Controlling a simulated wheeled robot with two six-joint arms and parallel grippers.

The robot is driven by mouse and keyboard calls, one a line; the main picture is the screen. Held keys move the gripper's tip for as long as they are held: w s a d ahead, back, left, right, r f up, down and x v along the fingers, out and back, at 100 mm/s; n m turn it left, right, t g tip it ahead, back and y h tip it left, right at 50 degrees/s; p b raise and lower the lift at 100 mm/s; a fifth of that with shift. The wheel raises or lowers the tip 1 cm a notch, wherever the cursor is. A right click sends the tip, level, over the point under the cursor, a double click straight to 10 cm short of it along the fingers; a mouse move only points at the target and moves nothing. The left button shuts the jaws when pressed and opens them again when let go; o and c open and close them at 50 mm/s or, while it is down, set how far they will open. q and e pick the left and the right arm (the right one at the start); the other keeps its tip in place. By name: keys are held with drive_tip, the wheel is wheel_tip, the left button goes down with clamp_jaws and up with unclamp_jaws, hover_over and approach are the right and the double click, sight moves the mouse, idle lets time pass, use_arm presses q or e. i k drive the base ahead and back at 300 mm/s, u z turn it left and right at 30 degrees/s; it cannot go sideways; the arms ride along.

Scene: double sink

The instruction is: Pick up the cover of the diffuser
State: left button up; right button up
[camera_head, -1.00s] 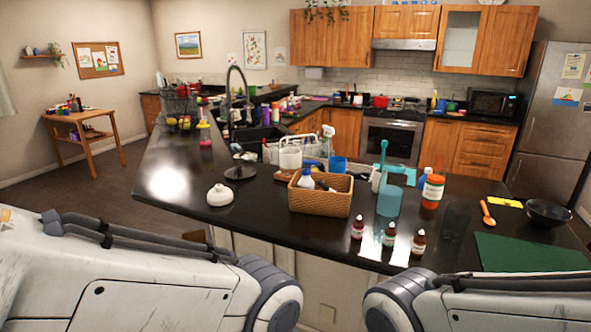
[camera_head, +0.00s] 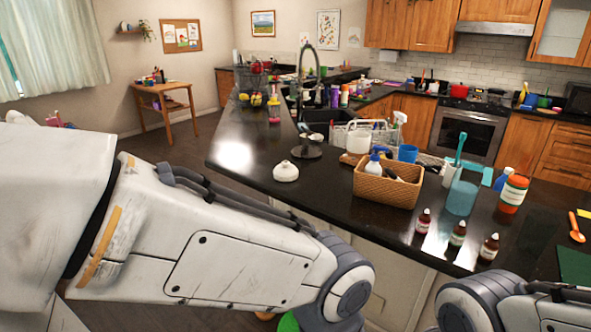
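A small white dome-shaped piece with a narrow top (camera_head: 286,171) sits on the dark counter, left of the wicker basket. It looks like the diffuser cover. I cannot tell a separate diffuser base for certain. My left arm crosses the lower left, below the white piece, and part of my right arm shows at the lower right. Neither gripper is in view.
A wicker basket (camera_head: 388,186) holds bottles. A translucent blue cup (camera_head: 462,197) and an orange-white jar (camera_head: 513,194) stand to its right. A dark round stand (camera_head: 306,150) is just behind the white piece. The counter left of it is clear.

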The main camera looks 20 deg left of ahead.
sight(286, 172)
drive_tip(key=u, duration=0.5)
drive_tip(key=k, duration=0.6)
drive_tip(key=u, duration=1)
drive_tip(key=i, duration=1.85)
drive_tip(key=z, duration=1.25)
drive_tip(key=i, duration=0.75)
drive_tip(key=z, duration=0.7)
